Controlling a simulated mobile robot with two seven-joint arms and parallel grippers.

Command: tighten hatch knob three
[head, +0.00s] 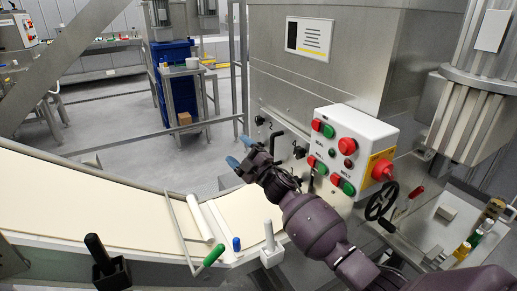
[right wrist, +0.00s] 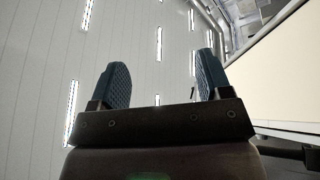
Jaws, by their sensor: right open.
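Several dark knobs sit in a row on the steel face of the machine in the head view. One (head: 259,120) is at the upper left and another (head: 299,152) is lower right, beside the control box; I cannot tell which is hatch knob three. My right gripper (head: 240,154) is open in front of the machine face, left of the knobs, its blue fingertips apart and pointing left. In the right wrist view the two ridged fingers (right wrist: 164,84) stand wide apart with nothing between them. My left gripper is not in view.
A white control box (head: 346,135) with red and green buttons is right of the knobs. A black handwheel (head: 381,201) is below it.

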